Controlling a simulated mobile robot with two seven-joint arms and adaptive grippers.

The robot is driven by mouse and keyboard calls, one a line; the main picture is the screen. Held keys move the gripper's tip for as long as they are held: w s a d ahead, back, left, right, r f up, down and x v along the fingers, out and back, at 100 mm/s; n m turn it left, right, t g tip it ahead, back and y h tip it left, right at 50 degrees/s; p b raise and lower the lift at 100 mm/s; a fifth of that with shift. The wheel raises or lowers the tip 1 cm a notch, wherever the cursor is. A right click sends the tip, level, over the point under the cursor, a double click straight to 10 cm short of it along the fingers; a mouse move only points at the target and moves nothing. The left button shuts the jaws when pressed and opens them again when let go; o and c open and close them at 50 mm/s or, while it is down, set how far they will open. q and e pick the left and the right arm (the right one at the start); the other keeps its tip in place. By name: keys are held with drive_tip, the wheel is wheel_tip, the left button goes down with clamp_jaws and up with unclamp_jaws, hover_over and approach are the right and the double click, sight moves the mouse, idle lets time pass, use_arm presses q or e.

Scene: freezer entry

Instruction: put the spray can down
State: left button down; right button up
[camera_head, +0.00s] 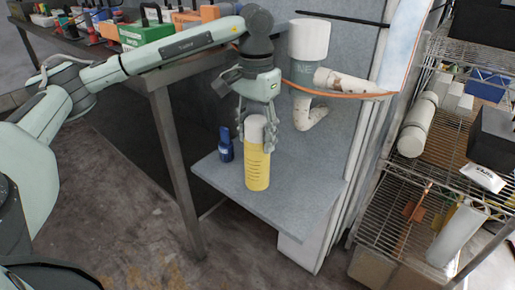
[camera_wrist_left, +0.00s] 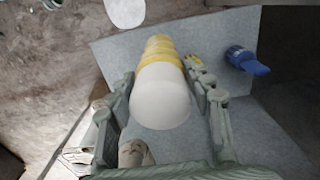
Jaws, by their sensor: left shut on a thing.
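The spray can (camera_head: 257,168) is yellow with a white cap and is upright in the head view. My left gripper (camera_head: 256,138) comes from above and is shut around its upper part. In the left wrist view the white cap (camera_wrist_left: 160,96) is between the two fingers, with the yellow body (camera_wrist_left: 160,48) beyond it. The can is over a grey shelf (camera_head: 312,188); I cannot tell whether its base touches the surface. My right gripper is not in view.
A small blue bottle (camera_head: 226,145) stands on the shelf, left of the can. A white and grey pipe fitting (camera_head: 309,40) is close to the right of my gripper. A wire rack (camera_head: 400,205) stands at the right. The shelf's right part is clear.

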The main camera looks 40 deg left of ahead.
sight(257, 163)
use_arm(q)
drive_tip(key=shift+w+a+f, duration=0.1)
drive_tip(key=shift+w+f, duration=0.25)
drive_tip(key=shift+w, duration=0.05)
drive_tip(key=shift+f, duration=1.95)
drive_tip(key=c, duration=0.7)
unclamp_jaws()
